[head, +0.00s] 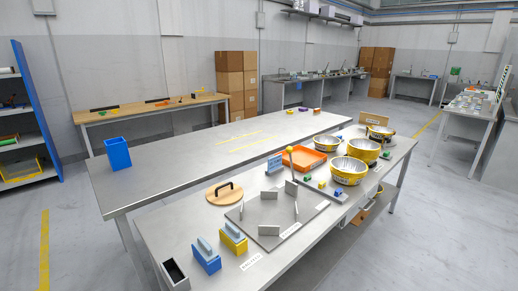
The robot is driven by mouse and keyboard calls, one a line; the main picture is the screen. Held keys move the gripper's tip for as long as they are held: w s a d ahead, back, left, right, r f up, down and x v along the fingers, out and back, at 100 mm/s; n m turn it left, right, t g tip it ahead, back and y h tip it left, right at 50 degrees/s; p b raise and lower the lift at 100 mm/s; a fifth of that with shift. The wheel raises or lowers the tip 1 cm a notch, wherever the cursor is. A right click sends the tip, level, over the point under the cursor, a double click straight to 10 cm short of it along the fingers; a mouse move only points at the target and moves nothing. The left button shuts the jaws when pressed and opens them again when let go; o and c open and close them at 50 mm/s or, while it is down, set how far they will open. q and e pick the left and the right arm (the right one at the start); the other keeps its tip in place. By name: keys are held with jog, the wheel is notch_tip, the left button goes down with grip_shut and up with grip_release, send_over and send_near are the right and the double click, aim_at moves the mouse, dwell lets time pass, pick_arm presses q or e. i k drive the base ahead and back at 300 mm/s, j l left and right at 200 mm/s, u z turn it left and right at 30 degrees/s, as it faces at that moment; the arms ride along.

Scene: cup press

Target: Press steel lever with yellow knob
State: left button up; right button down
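A small yellow knob (290,149) shows near the middle of the near table. It tops a thin upright steel lever (291,165) behind the grey metal plate (270,228). The plate carries several short upright metal tabs. Neither of my grippers is in view.
A blue block (206,258) and yellow block (233,239) stand left of the plate. A round wooden lid (224,193) lies behind it. An orange tray (304,157) and several yellow-and-silver bowls (349,170) are at the right. A blue bin (118,153) stands on the far table.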

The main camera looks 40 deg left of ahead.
aim_at(289, 150)
jog(key=i+u, duration=0.25)
jog(key=u, duration=0.2)
jog(key=i+l+u, duration=0.15)
jog(key=u, duration=0.3)
jog(key=i+l+u, duration=0.25)
jog(key=u, duration=0.25)
jog(key=i+l+u, duration=0.15)
jog(key=u, duration=0.3)
jog(key=l+u, duration=0.45)
jog(key=i+l+u, duration=0.15)
jog(key=l+u, duration=0.15)
jog(key=l, duration=0.2)
